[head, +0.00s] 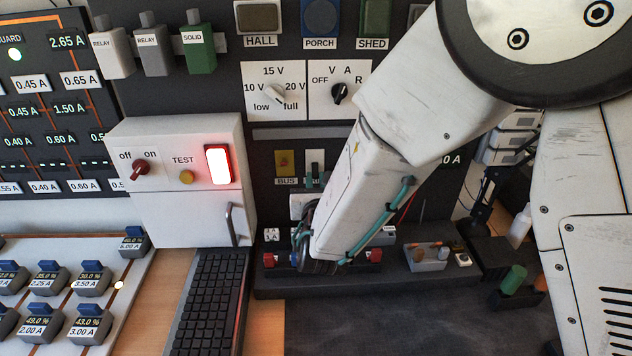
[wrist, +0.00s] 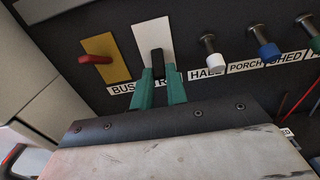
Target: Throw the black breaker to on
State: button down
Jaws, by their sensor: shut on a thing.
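The black breaker (wrist: 157,62) is a short black lever on a white plate (wrist: 150,30) in the wrist view. The same plate shows in the head view (head: 315,157), just left of my forearm. My gripper (wrist: 160,84) has two green fingers, one on each side of the black lever, shut on it. The label under the plate is partly covered by the fingers. Whether the lever stands at on or off I cannot tell.
A red lever on a yellow plate (wrist: 98,44), labelled BUS, sits close left of the black breaker. White (wrist: 213,54) and blue (wrist: 267,46) knobs stick out to its right. A white box (head: 180,215) with a lit red switch stands left in the head view.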

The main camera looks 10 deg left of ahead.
aim_at(315, 168)
jog(key=r+g, duration=0.2)
jog(key=g, duration=0.1)
jog(key=shift+s+h, duration=0.15)
jog(key=shift+h, duration=0.25)
jog(key=g, duration=0.1)
jog(key=r+g, duration=0.1)
jog(key=shift+g+h, duration=0.3)
jog(key=shift+h, duration=0.1)
jog(key=shift+w+a+r+g+h, duration=0.1)
jog(key=shift+w+r+g+h, duration=0.1)
jog(key=shift+r+g, duration=0.4)
jog(key=shift+w+r+g+h, duration=0.1)
jog(key=shift+r+g+h, duration=0.1)
jog(key=shift+g, duration=0.7)
jog(key=shift+w+r+g, duration=0.2)
jog(key=shift+r+g, duration=0.05)
jog(key=shift+g, duration=0.65)
jog(key=shift+w+r+g+h, duration=0.1)
jog(key=shift+r+g+h, duration=0.05)
jog(key=shift+g+h, duration=0.2)
jog(key=c, duration=1.4)
grip_release()
